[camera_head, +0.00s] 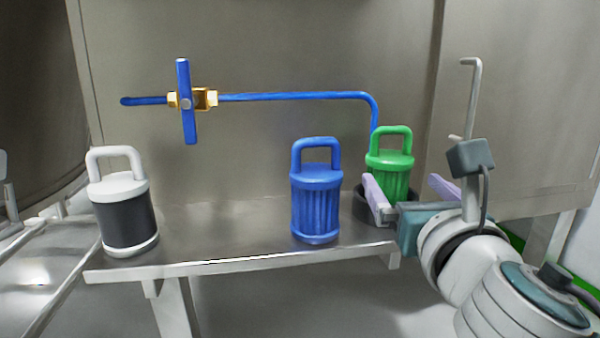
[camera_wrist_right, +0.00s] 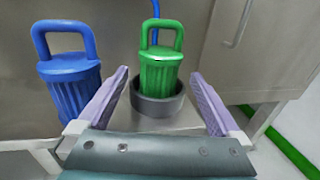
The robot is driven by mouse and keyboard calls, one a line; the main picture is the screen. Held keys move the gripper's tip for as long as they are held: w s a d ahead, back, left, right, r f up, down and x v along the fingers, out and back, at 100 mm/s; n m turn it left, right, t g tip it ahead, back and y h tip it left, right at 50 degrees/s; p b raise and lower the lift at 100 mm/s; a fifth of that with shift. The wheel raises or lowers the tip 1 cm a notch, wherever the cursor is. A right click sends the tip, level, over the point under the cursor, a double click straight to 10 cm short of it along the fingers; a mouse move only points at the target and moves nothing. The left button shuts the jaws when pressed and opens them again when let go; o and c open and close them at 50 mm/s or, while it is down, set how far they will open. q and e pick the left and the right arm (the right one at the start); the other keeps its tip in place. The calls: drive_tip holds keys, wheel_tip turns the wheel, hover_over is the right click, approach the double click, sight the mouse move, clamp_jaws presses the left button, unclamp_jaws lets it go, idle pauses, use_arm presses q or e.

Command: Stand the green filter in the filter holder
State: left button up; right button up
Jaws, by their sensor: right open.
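The green filter (camera_head: 391,172) has a lid and a loop handle. It stands upright in the dark round filter holder (camera_head: 362,208) at the right end of the metal bench. In the right wrist view the green filter (camera_wrist_right: 160,75) sits inside the ring of the holder (camera_wrist_right: 158,108). My right gripper (camera_head: 408,186) is open, its two lilac fingers apart in front of the filter. In the right wrist view the right gripper (camera_wrist_right: 160,85) shows a clear gap between its fingers and the filter. My left gripper is not in view.
A blue filter (camera_head: 317,200) stands on the bench left of the holder. A white and black filter (camera_head: 126,215) stands at the bench's left end. A blue pipe (camera_head: 290,96) with a valve (camera_head: 187,101) runs along the wall behind. The bench (camera_head: 215,250) is clear between the blue and white-black filters.

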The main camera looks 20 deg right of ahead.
drive_tip(key=shift+s+a, duration=0.15)
drive_tip(key=shift+s, duration=0.25)
drive_tip(key=s+f+m+g+y, duration=0.1)
drive_tip(key=s+f+m+g, duration=0.8)
drive_tip(key=m, duration=0.9)
drive_tip(key=s+a+f+m+g+y, duration=0.3)
drive_tip(key=s+a+m+y, duration=0.3)
drive_tip(key=s+a+m, duration=0.4)
drive_tip(key=s+f+m, duration=0.1)
drive_tip(key=s, duration=0.3)
drive_tip(key=shift+a+g+y, duration=0.35)
drive_tip(key=shift+g+y, duration=0.05)
